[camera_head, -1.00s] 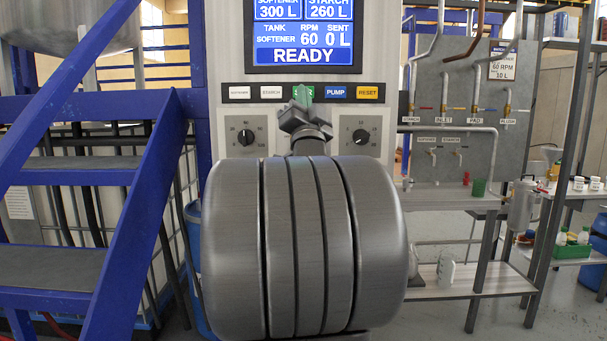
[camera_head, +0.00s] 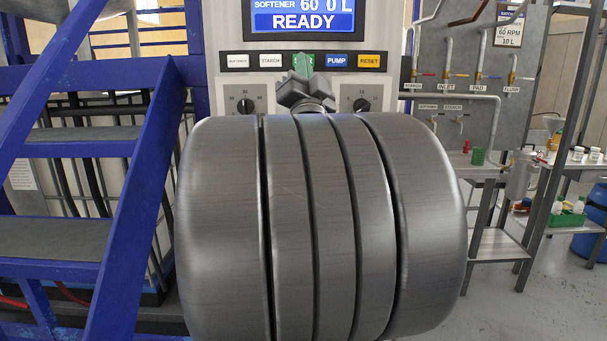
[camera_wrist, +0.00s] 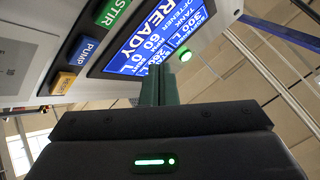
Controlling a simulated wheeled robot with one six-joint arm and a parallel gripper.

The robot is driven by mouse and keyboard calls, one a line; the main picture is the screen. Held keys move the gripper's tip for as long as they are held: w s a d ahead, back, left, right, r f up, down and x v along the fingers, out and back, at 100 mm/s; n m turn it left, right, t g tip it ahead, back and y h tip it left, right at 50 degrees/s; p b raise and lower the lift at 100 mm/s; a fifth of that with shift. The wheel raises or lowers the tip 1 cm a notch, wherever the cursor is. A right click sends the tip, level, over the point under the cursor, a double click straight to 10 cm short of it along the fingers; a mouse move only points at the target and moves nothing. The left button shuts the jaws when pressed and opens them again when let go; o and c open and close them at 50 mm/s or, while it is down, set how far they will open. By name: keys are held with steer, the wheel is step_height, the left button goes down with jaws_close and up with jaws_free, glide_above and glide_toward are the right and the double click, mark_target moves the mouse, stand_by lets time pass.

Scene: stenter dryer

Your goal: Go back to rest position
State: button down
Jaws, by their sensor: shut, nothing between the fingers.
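My gripper (camera_head: 302,66) is in front of the control panel, its dark green fingers together and empty. In the head view it overlaps the green STIR button, and my large grey arm link hides much of the panel below. In the wrist view the closed fingers (camera_wrist: 158,86) point toward the panel, below the screen (camera_wrist: 155,42). The STIR button (camera_wrist: 114,12), PUMP button (camera_wrist: 82,52) and RESET button (camera_wrist: 63,82) are to their left there. I cannot tell any contact with the panel. The screen (camera_head: 303,18) reads READY.
Blue metal stairs (camera_head: 140,185) stand close on the left. On the right are a pipe and valve board (camera_head: 455,75), a low bench (camera_head: 498,243) and a rack holding small containers. A blue drum (camera_head: 590,240) is at the far right. Some floor is open at lower right.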

steer(key=shift+s, duration=0.4)
steer(key=shift+w, duration=0.15)
steer(key=w, duration=0.1)
steer(key=w+b, duration=0.1)
steer(key=w, duration=0.3)
steer(key=shift+w+f+b, duration=0.2)
steer(key=shift+f+b, duration=0.05)
steer(key=shift+b, duration=0.05)
steer(key=shift+b, duration=0.35)
